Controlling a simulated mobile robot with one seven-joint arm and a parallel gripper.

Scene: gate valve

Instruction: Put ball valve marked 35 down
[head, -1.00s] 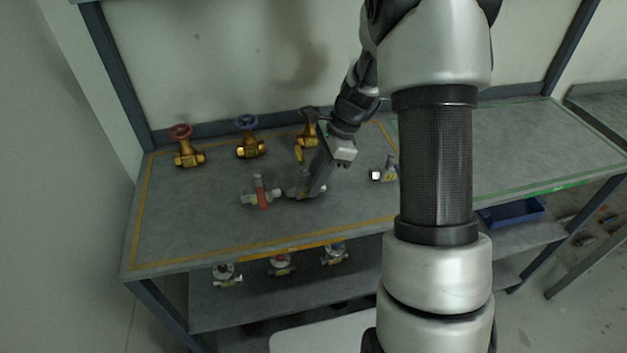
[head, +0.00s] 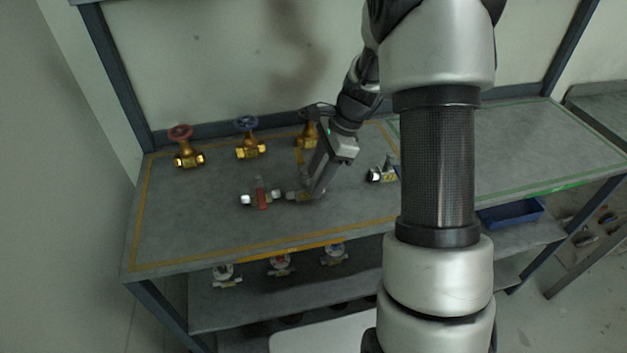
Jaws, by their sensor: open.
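Several valves stand on the grey workbench (head: 190,225). A ball valve (head: 292,196) sits on the bench top at my gripper (head: 309,193), partly hidden by the fingers. My gripper is open, its fingers low around or beside this valve; I cannot tell which. A red-handled ball valve (head: 262,197) stands just left of it, close by. Another ball valve with a yellow mark (head: 384,174) stands to the right, partly behind my arm. The number 35 is not readable on any of them.
Brass gate valves with a red wheel (head: 181,133), a blue wheel (head: 246,122) and a dark wheel (head: 308,133) stand along the back. Several flanged valves (head: 281,265) are on the lower shelf. A blue bin (head: 511,213) is at the right. The front left bench top is clear.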

